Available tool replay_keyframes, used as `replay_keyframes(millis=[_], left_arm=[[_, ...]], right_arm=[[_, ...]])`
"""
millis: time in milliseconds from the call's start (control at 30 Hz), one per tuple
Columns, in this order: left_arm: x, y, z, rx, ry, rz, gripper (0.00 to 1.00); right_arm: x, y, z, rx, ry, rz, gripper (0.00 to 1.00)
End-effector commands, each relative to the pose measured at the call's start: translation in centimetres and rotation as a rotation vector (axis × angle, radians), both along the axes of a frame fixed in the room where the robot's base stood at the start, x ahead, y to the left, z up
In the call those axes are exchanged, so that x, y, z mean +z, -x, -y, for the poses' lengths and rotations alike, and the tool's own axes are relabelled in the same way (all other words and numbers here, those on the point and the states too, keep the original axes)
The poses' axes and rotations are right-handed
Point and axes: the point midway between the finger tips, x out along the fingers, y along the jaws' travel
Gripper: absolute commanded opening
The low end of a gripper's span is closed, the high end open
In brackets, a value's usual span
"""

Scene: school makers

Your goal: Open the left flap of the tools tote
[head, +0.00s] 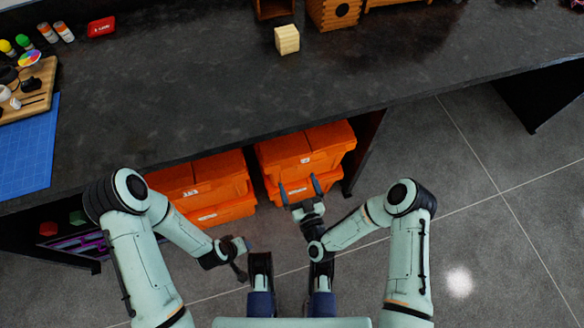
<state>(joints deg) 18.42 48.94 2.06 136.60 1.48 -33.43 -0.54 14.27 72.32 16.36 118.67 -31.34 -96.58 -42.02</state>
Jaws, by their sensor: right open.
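Orange totes with two-part lids stand under the dark workbench, in a left stack (190,180) and a right stack (300,145). The lids look closed. The labels are too small to read, so I cannot tell which one is the tools tote. My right gripper (299,187) is open and empty, its two fingers pointing at the front of the right stack, around the height of the lower tote in the picture. Whether it touches is unclear. My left gripper (240,267) hangs low, in front of the left stack and apart from it; its fingers are too small to judge.
The workbench top (200,100) overhangs the totes. On it are a wooden block (287,40), a blue mat (30,145), a wooden board (35,90) and a red box (101,27). A dark bench side panel (365,150) stands right of the totes. The floor (480,200) at the right is clear.

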Motion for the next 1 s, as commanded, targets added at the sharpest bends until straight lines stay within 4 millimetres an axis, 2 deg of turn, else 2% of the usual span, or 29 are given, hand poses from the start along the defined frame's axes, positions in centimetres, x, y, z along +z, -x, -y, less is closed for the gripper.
replay_keyframes(millis=[33,200,300,500,733,767,800,1000], left_arm=[[-0.5,-0.4,-0.2,0.004,-0.005,0.009,0.43],[-1.1,-1.6,-0.8,0.016,-0.020,0.040,0.43],[-1.7,-0.9,-0.9,0.016,-0.019,0.020,0.43],[-2.1,-0.4,-1.0,0.016,-0.018,0.002,0.43],[-2.1,-0.4,-1.0,0.017,-0.017,0.000,0.43],[-2.1,-0.4,-1.0,0.017,-0.017,0.000,0.43],[-2.1,-0.4,-1.0,0.017,-0.018,0.001,0.43],[-2.1,-0.4,-1.0,0.017,-0.018,0.001,0.43]], right_arm=[[-0.1,-1.1,-0.3,0.000,0.000,0.004,1.00],[-0.1,-4.0,-1.3,-0.001,-0.002,0.002,1.00],[-0.2,-5.1,-1.6,-0.001,-0.001,0.000,1.00],[0.0,-6.2,-2.0,0.001,-0.001,-0.003,1.00],[0.0,-6.2,-2.0,0.001,-0.001,-0.003,1.00],[0.0,-6.2,-2.0,0.001,-0.001,-0.003,0.97],[0.0,-6.2,-2.0,0.001,-0.001,-0.003,0.84],[0.0,-6.2,-2.0,0.001,-0.001,-0.003,0.19]])
